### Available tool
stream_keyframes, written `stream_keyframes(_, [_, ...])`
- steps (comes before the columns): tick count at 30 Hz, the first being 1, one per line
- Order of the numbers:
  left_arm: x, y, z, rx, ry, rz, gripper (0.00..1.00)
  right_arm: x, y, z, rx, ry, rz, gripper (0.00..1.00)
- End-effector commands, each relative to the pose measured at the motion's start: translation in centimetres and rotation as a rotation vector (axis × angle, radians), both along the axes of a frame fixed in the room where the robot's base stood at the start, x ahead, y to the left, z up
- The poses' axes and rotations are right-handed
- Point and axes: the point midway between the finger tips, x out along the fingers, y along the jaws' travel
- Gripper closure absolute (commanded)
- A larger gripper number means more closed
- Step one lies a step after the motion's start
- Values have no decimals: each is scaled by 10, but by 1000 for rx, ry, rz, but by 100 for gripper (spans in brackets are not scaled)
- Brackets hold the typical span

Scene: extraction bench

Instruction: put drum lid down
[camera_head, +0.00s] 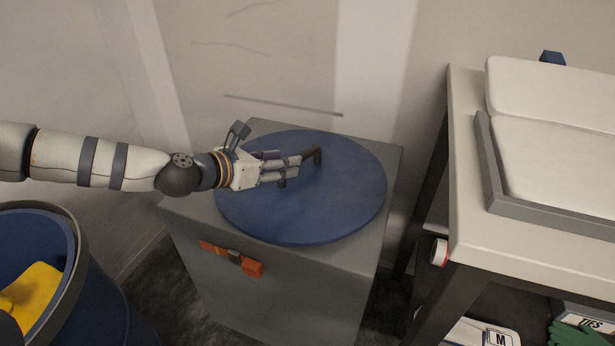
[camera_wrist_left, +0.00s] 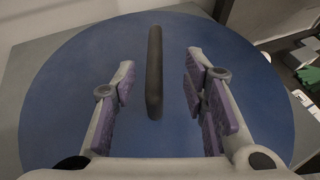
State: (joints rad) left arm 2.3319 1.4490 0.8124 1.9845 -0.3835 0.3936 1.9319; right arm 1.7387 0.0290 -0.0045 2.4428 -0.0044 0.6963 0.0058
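The blue round drum lid (camera_head: 340,205) lies flat on top of a grey cabinet (camera_head: 190,209). Its dark bar handle (camera_head: 313,157) stands up from the lid. My left gripper (camera_head: 298,167) is over the lid, at the near end of the handle. In the left wrist view the lid (camera_wrist_left: 60,95) fills most of the picture. The handle (camera_wrist_left: 155,75) lies between the two spread fingers of the left gripper (camera_wrist_left: 158,90), with a clear gap on each side. My right gripper is in neither view.
An open blue drum (camera_head: 85,290) with a yellow item (camera_head: 32,295) inside stands at the lower left. A table (camera_head: 463,200) with a grey tray (camera_head: 490,170) of white pads stands at the right. An orange latch (camera_head: 250,267) is on the cabinet front.

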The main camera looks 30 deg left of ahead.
Motion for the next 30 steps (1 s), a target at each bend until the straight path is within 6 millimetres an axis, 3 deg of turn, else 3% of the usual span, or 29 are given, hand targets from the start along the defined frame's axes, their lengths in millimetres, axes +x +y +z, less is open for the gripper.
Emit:
stream_keyframes(12, [62, -4, -31, 2, 3, -4, 60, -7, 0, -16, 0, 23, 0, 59])
stream_keyframes(20, [70, -5, -30, 0, 0, -2, 60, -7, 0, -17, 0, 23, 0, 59])
stream_keyframes(21, [70, -5, -30, 0, 0, -2, 62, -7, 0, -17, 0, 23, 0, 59])
stream_keyframes(26, [69, -5, -30, 0, 0, -2, 99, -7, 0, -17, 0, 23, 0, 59])
stream_keyframes(30, [69, -5, -31, 0, 0, -3, 100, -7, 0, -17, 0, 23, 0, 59])
